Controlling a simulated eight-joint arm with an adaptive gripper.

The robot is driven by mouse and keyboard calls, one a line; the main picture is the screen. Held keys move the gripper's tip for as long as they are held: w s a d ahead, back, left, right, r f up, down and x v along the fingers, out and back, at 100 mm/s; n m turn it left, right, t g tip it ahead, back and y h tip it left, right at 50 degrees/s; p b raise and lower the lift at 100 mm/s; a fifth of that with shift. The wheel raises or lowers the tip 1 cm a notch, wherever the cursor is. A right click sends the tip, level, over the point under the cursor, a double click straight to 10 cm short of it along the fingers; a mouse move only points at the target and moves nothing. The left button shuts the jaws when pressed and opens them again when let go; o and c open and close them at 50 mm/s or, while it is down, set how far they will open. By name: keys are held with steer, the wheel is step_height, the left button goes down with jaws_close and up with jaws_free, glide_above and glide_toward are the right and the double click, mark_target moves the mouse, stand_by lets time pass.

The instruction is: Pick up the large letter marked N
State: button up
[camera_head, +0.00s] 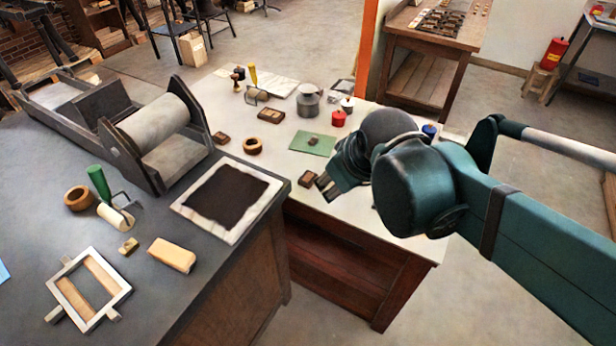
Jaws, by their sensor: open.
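My gripper (328,187) is open over the near part of the white table, pointing down and left. A small brown block (307,179) lies on the table just left of its fingertips, apart from them as far as I can tell. Other small brown blocks lie farther back: one at the table's left edge (220,138), a wider one (271,116) behind it, and a small one (313,141) on a green mat (322,150). Their faces are too small to read, so I cannot tell which is marked N. My gripper and arm hide part of the table's right side.
The dark bench at left holds a roller press (155,128) and a framed black slab (225,198). The table's near strip is mostly bare.

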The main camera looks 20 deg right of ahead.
steer(key=w+n, duration=0.1)
steer(key=n+g+h+p, duration=0.1)
steer(key=n+g+p, duration=0.4)
steer(key=n+p, duration=1.15)
glide_above(308, 177)
steer(key=a+b, duration=0.1)
steer(key=b, duration=0.4)
steer(key=shift+s+a+f+n, duration=0.15)
steer(key=shift+f+n, duration=0.65)
steer(key=shift+f, duration=0.9)
steer(key=shift+s+f+n, duration=0.15)
steer(key=shift+f+n, duration=0.7)
steer(key=shift+f, duration=0.85)
steer(key=shift+s+a+f+n, duration=0.15)
steer(key=shift+f+n, duration=0.65)
steer(key=shift+f, duration=0.9)
steer(key=shift+d+f, duration=0.1)
steer(key=shift+d, duration=0.05)
steer(key=shift+w+d+f, duration=0.1)
steer(key=shift+w+f, duration=0.05)
steer(key=shift+f, duration=1.05)
steer(key=shift+f, duration=0.1)
steer(key=shift+w+d+f+b, duration=0.15)
steer(key=shift+f+b, duration=0.1)
steer(key=shift+f, duration=0.55)
steer(key=shift+d+f+b, duration=0.2)
steer(key=shift+f, duration=0.65)
steer(key=shift+w+d+f+b, duration=0.15)
steer(key=shift+f+b, duration=0.1)
steer(key=shift+f, duration=0.55)
